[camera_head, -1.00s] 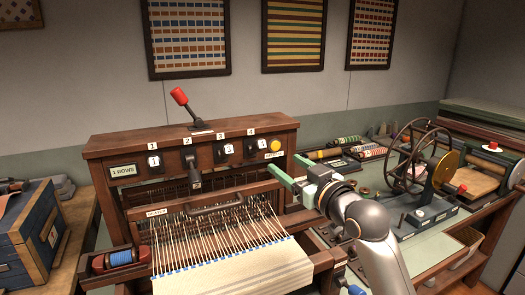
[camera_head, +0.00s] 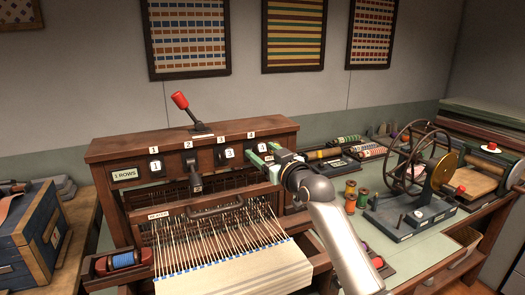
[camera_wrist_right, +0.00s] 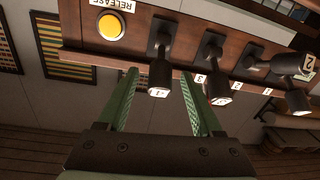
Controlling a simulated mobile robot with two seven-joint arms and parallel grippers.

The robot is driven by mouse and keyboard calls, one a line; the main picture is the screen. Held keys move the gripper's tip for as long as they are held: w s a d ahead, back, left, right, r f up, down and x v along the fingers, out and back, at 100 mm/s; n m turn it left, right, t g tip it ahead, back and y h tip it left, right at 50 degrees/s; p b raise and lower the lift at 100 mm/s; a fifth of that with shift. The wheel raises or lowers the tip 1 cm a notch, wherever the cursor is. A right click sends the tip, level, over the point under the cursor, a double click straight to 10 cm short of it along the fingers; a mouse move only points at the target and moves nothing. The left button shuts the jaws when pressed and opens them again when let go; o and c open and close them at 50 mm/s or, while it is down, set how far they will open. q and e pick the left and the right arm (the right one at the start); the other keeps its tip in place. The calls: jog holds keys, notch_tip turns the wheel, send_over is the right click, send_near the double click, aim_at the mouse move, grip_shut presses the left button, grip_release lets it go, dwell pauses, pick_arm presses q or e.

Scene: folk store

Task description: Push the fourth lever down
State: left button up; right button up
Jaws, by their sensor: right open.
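The loom (camera_head: 215,147) has a row of numbered black levers along its dark wooden beam. The fourth lever (camera_head: 262,150) is the rightmost, under label 4, and looks raised. My right gripper (camera_head: 260,156) is in front of it, covering part of it and the area to its right. In the right wrist view, which is upside down, the fourth lever (camera_wrist_right: 160,75) shows between my open green fingers (camera_wrist_right: 160,100); I cannot tell whether they touch it. The second lever (camera_head: 195,178) hangs lower than the third lever (camera_head: 229,154) and first lever (camera_head: 155,167). My left gripper is not in view.
The third lever stands close beside my finger in the wrist view (camera_wrist_right: 216,95). A yellow release button (camera_wrist_right: 111,27) is on the other side. A red-knobbed handle (camera_head: 180,100) rises from the loom top. A spoked wheel (camera_head: 413,155) and spools (camera_head: 350,196) stand at the right.

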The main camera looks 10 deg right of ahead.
jog(key=shift+w+a, duration=0.1)
jog(key=shift+w, duration=0.1)
grip_shut()
dwell(0.6)
dwell(0.9)
